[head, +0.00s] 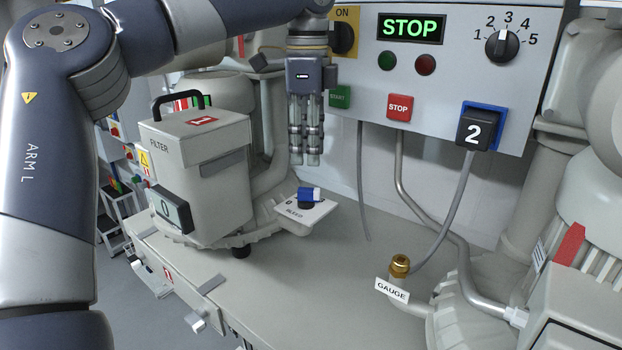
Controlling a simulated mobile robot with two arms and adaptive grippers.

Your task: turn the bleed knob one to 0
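The bleed knob (308,195) is a small blue and black knob with a pale right end. It sits on a white plate (318,212) marked BLEED, beside the filter unit. A 0 is printed near the plate's left side; other marks there are too small to read or hidden. The knob's blue bar lies roughly left to right in the picture. My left gripper (305,162) points down above the knob, apart from it, with nothing seen between its fingers. Its fingers look close together, but their gap is unclear. My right gripper is out of view.
The grey filter unit (195,175) with a black handle stands left of the knob. Behind is a control panel (455,70) with a lit STOP display and hanging cables. A brass gauge fitting (400,265) stands front right. The bench (290,290) is bare in front.

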